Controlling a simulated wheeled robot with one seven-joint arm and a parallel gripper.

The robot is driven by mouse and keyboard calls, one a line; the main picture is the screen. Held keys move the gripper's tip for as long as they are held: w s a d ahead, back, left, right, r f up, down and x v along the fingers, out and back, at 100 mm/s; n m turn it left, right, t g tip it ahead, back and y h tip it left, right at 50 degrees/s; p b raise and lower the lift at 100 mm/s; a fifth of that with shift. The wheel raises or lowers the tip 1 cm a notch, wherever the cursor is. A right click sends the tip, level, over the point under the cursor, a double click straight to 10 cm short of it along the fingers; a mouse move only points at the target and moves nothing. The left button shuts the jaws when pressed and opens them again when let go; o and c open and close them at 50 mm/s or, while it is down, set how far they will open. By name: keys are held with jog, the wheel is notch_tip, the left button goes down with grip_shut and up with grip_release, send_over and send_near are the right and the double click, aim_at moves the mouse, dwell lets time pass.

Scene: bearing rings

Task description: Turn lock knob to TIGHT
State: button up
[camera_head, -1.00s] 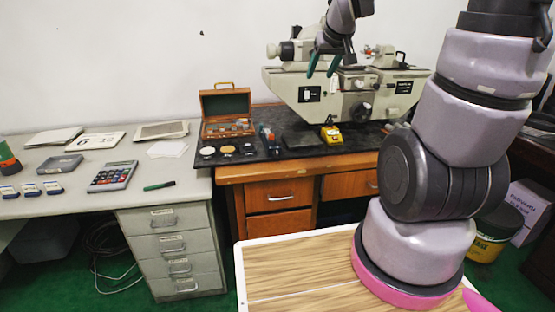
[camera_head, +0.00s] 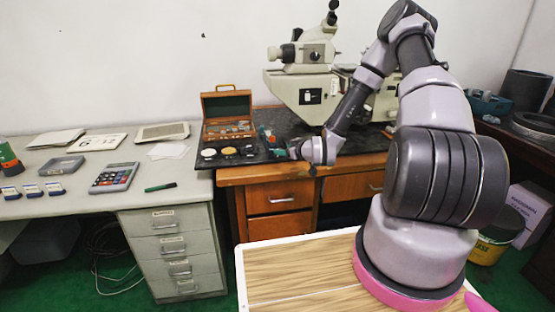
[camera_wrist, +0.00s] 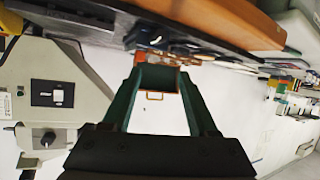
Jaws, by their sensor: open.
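The grey-beige measuring machine (camera_head: 290,90) stands on the bench with an eyepiece column on top. In the wrist view the machine body (camera_wrist: 75,105) fills the left side, with a dark knob (camera_wrist: 47,138) on its face; I cannot read a TIGHT mark or tell if this is the lock knob. In the head view my arm covers the machine's right front. My gripper (camera_head: 281,148) is low, in front of the machine's left end, pointing left. In the wrist view its green fingers (camera_wrist: 161,80) are apart with nothing held, clear of the knob.
An open wooden case (camera_head: 227,103) stands left of the machine, with round parts on the black bench top before it. The grey desk (camera_head: 100,200) at left holds a calculator (camera_head: 114,177) and papers. A wood-topped surface (camera_head: 300,270) lies in front.

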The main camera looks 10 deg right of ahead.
aim_at(277, 157)
jog(key=s+a+f+m+t+h, duration=0.2)
jog(key=s+f+m+t+h, duration=0.25)
jog(key=f, duration=0.25)
jog(key=shift+t, duration=0.45)
jog(key=w, duration=1)
jog(key=shift+w+d+r, duration=0.1)
jog(key=shift+w+d, duration=0.05)
jog(key=shift+w, duration=0.15)
